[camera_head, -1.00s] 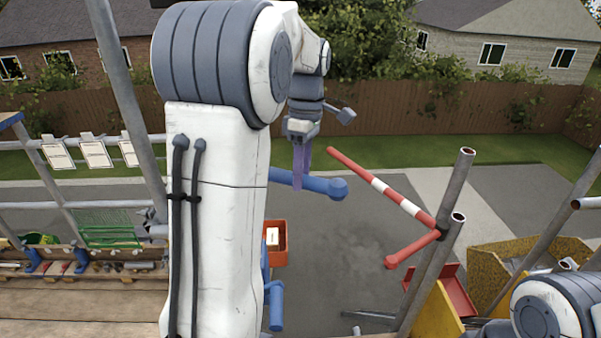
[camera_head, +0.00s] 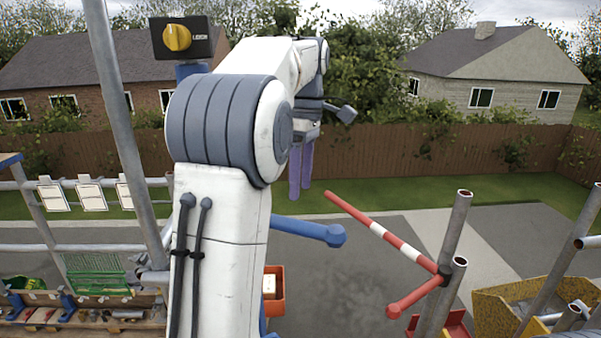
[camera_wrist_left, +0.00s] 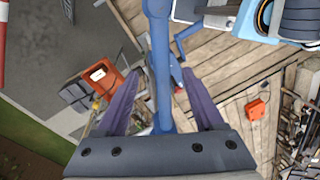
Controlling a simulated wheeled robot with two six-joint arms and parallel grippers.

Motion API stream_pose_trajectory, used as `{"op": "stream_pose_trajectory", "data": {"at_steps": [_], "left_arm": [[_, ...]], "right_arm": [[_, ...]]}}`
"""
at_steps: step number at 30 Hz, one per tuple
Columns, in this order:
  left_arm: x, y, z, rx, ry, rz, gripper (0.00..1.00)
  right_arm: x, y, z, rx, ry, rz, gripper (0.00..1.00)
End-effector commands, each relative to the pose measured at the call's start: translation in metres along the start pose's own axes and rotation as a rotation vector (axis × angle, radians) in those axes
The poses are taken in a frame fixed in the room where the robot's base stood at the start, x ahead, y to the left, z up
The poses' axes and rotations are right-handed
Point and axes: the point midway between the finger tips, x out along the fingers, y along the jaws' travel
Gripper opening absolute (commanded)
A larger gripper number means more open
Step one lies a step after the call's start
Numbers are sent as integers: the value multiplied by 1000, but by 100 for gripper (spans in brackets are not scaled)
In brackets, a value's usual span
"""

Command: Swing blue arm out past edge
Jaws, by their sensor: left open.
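The blue arm (camera_head: 300,229) is a bar with a round knob at its right end. In the head view it sticks out to the right from behind my left arm, over the paved ground. Its other end is hidden by my arm. My left gripper (camera_head: 300,193) is open, its two purple fingers pointing down, with the tips a little above the bar in the picture. In the left wrist view the blue arm (camera_wrist_left: 158,55) runs between the spread fingers of my left gripper (camera_wrist_left: 160,76), with nothing gripped. My right gripper is out of view.
A red-and-white striped arm (camera_head: 385,238) slants down to grey scaffold poles (camera_head: 448,250) on the right. A yellow skip (camera_head: 510,300) stands beyond them. An orange box (camera_head: 276,283) is partly behind my arm. A black box with a yellow knob (camera_head: 178,38) is at upper left.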

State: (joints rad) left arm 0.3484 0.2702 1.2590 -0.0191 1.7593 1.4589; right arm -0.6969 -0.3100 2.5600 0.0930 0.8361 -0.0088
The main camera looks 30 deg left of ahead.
Motion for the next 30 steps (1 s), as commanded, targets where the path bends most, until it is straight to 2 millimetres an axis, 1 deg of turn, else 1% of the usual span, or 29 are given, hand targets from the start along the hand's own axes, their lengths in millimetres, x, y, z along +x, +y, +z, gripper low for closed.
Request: {"op": "stream_pose_trajectory", "data": {"at_steps": [1, 3, 7, 24, 26, 27, 29, 30], "left_arm": [[-6, 1, 0, 0, 1, 1, 69], [-12, 1, 0, 0, 1, 0, 69], [-19, 0, 0, 0, 1, 0, 69], [-20, 0, 0, 3, 0, -1, 69], [-16, 0, 5, 29, 1, 1, 69], [-11, 0, 12, 67, 2, 4, 69], [1, -2, 29, 162, 5, 11, 69], [13, -4, 45, 253, 8, 17, 69]], "right_arm": [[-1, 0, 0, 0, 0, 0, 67], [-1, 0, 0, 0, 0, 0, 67], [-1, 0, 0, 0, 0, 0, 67], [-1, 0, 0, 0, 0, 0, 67], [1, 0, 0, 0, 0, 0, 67], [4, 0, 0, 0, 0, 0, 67], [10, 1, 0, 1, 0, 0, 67], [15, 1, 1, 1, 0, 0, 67]]}}
